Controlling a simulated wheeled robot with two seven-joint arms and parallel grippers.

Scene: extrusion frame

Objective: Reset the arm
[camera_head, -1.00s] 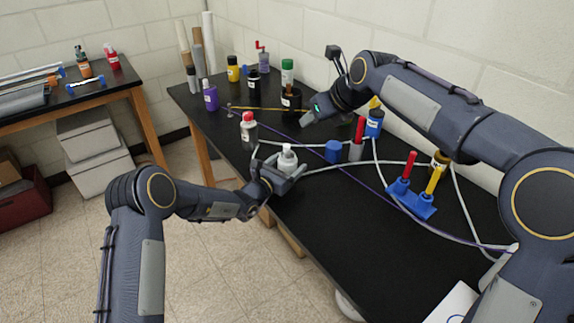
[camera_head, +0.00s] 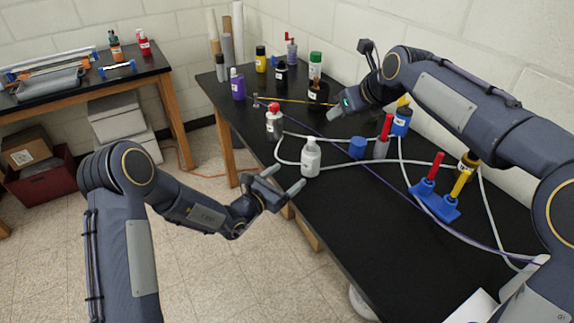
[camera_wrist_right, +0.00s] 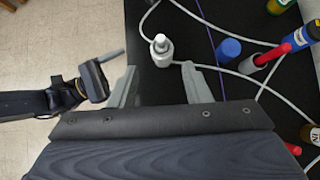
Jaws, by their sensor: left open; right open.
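My left gripper (camera_head: 290,181) is open and empty by the near left edge of the black table (camera_head: 345,215). It is just in front of a white bottle (camera_head: 311,158) that stands upright on the table, apart from it. In the right wrist view my left gripper (camera_wrist_right: 98,72) is over the floor at the left, clear of the bottle (camera_wrist_right: 162,50).
A red-capped bottle (camera_head: 274,122), a blue cap (camera_head: 357,147) and a blue stand (camera_head: 436,203) with red and yellow pieces are on the table. White cables (camera_head: 345,167) cross it. A wooden side table (camera_head: 160,70) is at the back left.

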